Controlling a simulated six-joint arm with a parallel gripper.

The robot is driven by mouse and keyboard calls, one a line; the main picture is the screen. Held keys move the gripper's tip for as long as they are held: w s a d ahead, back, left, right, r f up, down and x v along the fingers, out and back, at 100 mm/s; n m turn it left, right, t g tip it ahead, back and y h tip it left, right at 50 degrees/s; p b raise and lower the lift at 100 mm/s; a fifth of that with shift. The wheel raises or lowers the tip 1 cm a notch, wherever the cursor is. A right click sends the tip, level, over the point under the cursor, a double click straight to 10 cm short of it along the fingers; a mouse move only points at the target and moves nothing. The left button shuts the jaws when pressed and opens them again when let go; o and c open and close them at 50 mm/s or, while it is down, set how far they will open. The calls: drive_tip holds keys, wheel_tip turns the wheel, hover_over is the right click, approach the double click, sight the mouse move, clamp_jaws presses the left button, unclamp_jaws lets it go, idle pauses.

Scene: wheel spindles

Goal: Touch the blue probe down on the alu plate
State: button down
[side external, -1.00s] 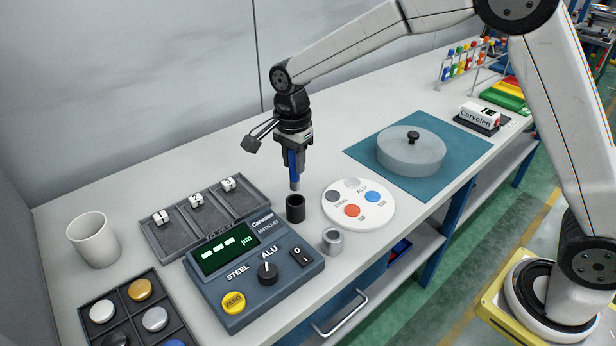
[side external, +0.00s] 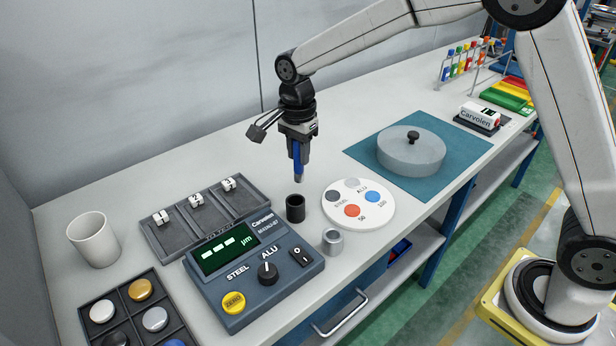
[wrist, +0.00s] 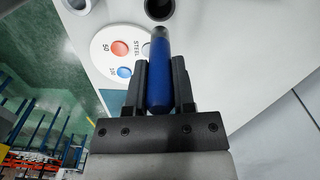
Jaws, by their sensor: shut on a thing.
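My gripper (side external: 297,158) is shut on the blue probe (side external: 298,166), which points down with its grey tip in the air above the bench. In the wrist view the probe (wrist: 160,85) lies between the two dark fingers (wrist: 160,88). The alu plate (side external: 352,184) is the light grey disc marked ALU on the round white holder (side external: 372,217), right of and below the probe tip. The same holder carries a dark steel disc (side external: 333,196), a red disc marked 50 (side external: 352,211) and a blue disc marked 100 (side external: 372,197).
The gauge box (side external: 253,270) shows dashes. A grey three-slot tray (side external: 205,215), a white mug (side external: 93,240) and a lidded disc (side external: 411,152) on a teal mat (side external: 460,150) stand around.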

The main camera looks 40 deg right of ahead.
drive_tip(key=s+d+f, duration=0.1)
drive_tip(key=d, duration=1.5)
drive_tip(key=shift+s+d+f, duration=0.15)
drive_tip(key=shift+s+f, duration=0.05)
drive_tip(key=shift+f, duration=0.15)
drive_tip(key=shift+f, duration=0.1)
drive_tip(key=shift+f, duration=2.85)
drive_tip(key=shift+f, duration=0.7)
drive_tip(key=shift+r, duration=0.15)
wheel_tip(320, 180, up, 7)
idle(0.8)
idle(0.4)
